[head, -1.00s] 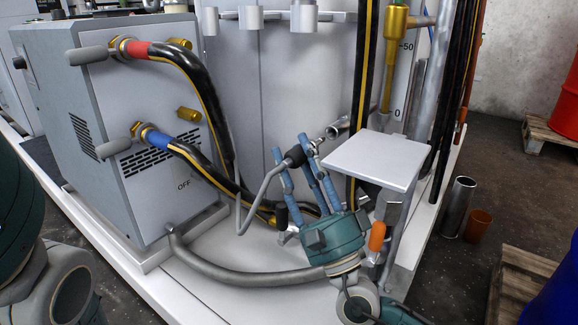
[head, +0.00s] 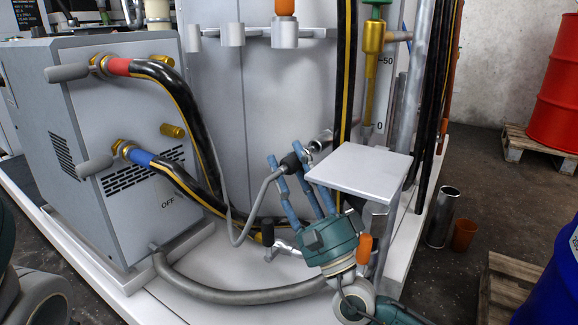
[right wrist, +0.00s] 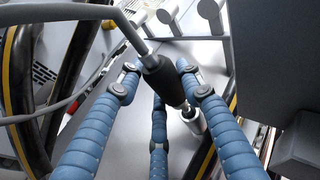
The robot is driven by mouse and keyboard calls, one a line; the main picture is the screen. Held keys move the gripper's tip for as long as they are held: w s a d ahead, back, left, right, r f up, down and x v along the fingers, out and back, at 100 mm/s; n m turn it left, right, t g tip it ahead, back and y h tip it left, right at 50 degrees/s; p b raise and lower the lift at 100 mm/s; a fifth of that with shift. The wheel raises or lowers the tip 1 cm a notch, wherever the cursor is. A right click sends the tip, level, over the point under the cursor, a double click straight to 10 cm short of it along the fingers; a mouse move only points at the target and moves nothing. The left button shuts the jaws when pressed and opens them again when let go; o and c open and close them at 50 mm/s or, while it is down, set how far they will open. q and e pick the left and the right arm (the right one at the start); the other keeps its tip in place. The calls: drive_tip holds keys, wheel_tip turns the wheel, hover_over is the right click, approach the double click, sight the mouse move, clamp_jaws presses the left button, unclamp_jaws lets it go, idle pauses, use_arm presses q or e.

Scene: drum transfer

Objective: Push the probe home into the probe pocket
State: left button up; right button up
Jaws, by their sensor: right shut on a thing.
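The probe has a black grip (head: 291,162) and a bent grey tail that loops down to the left. My right gripper (head: 288,168) has blue ribbed fingers and is shut around the black grip. The right wrist view shows the grip (right wrist: 163,82) between the fingers. The probe pocket (head: 322,140) is a short metal tube angled out from the pale vessel wall. In the right wrist view the probe's metal tip points at the pocket (right wrist: 195,123) and lies at its mouth. I cannot tell how far the tip is in. My left gripper is out of view.
A flat grey shelf (head: 360,167) stands close to the right of my gripper. Black and yellow hoses (head: 190,100) run down from the grey cabinet (head: 70,130) at left. A grey hose (head: 230,296) crosses the white base below.

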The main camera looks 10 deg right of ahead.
drive_tip(key=shift+w+d, duration=1.25)
drive_tip(key=shift+d, duration=0.05)
drive_tip(key=shift+w+d+r, duration=0.1)
drive_tip(key=shift+d, duration=0.05)
drive_tip(key=o, duration=1.3)
drive_tip(key=shift+f, duration=0.2)
drive_tip(key=shift+s+f, duration=0.25)
drive_tip(key=v, duration=1.1)
drive_tip(key=shift+d, duration=0.1)
